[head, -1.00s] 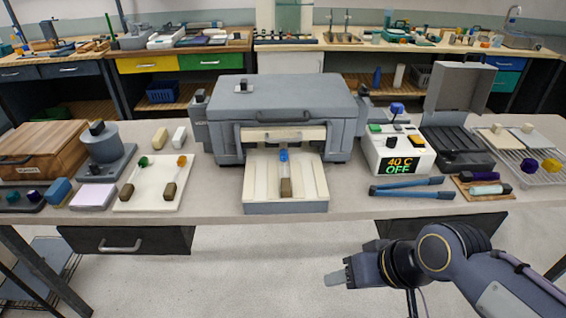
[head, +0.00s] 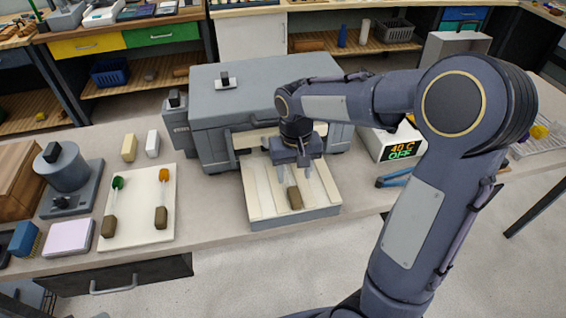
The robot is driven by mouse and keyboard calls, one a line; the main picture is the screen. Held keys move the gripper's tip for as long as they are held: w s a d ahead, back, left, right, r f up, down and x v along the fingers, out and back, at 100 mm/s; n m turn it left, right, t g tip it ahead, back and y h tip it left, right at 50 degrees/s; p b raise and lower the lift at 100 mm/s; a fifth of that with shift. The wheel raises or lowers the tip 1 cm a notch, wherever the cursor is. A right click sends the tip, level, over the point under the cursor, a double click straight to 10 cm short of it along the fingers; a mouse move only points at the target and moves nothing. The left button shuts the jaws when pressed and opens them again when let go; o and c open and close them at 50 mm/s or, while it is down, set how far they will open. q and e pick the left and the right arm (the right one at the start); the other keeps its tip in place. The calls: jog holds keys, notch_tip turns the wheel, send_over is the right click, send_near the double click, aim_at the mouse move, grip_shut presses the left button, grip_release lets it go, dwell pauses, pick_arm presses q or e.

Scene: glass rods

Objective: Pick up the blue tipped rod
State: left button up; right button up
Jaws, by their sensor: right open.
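The blue tipped rod lies in the pale tray (head: 322,196) that sticks out of the front of the grey machine. Its brown block-like end (head: 295,198) shows at the tray's front, and its blue tip is hidden behind my right gripper. My right gripper (head: 293,173) points down over the tray, with its fingers apart on either side of the rod's line. I cannot tell how far above the rod the fingertips are. My left gripper is not in view.
A white board (head: 139,228) to the left holds a green tipped rod (head: 112,205) and an orange tipped rod (head: 162,200). The grey machine (head: 255,95) stands behind the tray. A white device reading 40 C OFF (head: 393,148) is to the right, partly behind my arm.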

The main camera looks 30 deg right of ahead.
aim_at(292, 186)
jog(key=f, duration=0.4)
jog(key=shift+w+a+f+p, duration=0.2)
jog(key=shift+f+p, duration=0.1)
jog(key=shift+f, duration=0.1)
jog(key=c, duration=1.1)
jog(key=shift+r, duration=0.2)
